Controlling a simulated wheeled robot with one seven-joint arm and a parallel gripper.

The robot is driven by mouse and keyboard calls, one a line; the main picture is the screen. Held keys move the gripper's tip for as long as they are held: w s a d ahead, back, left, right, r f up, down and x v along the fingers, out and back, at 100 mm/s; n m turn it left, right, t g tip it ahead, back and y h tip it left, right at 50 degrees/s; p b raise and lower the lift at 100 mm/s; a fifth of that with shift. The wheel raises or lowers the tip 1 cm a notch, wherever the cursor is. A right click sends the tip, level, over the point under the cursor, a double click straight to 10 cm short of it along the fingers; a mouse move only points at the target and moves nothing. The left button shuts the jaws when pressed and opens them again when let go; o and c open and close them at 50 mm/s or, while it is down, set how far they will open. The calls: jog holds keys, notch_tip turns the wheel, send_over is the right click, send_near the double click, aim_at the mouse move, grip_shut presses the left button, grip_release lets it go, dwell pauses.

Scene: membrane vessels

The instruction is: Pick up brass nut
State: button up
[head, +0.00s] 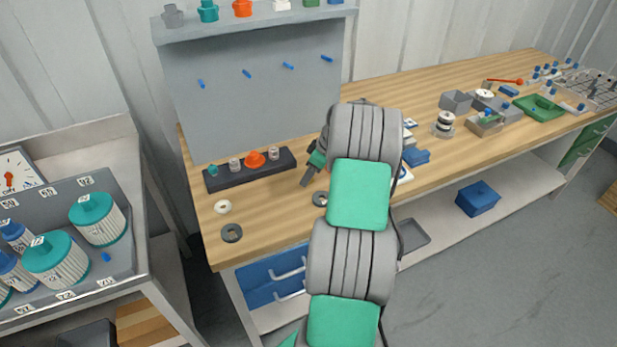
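I cannot make out a brass-coloured nut for certain. A cream ring (223,207) and a dark grey ring (232,233) lie flat near the left end of the wooden bench (275,219). Another grey ring (320,198) lies beside my arm, partly covered by it. My gripper (307,180) is low over the bench, to the right of the cream ring and just above and left of the half-covered ring. My arm hides much of the gripper and the bench behind it. Whether its fingers are apart, or hold anything, does not show.
A dark rack (232,182) with small fittings stands at the back of the bench. A grey pegboard (255,100) rises behind it. Trays, a green tray (540,107) and parts fill the right side. A trolley (115,262) with teal-capped vessels is at left.

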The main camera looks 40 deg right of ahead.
jog(key=shift+w+f, duration=0.1)
jog(key=shift+f, duration=0.05)
grip_shut()
dwell(0.4)
